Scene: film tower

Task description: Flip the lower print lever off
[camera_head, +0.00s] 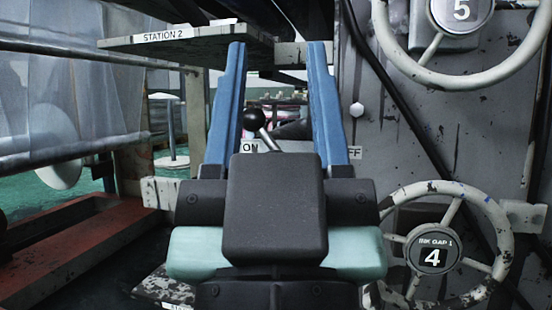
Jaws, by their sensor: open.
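My gripper (277,48) fills the middle of the view. Its two long blue fingers point away from me and stand wide apart, with nothing held between them. A lever with a round black knob (254,118) shows between the fingers, nearer the left one. Its short metal shaft runs from the knob down to the right. An "ON" label (250,147) lies just below the knob, at the left. An "OFF" label (355,153) lies to the right, partly hidden behind the right finger. The knob is at the ON side. The lever's base is hidden by my gripper.
A grey handwheel marked 4 (508,247) is at the lower right, and one marked 5 (383,35) is above it. A "STATION 2" ledge (125,45) overhangs the upper left. A red beam (85,240) and clear film (95,90) are at the left.

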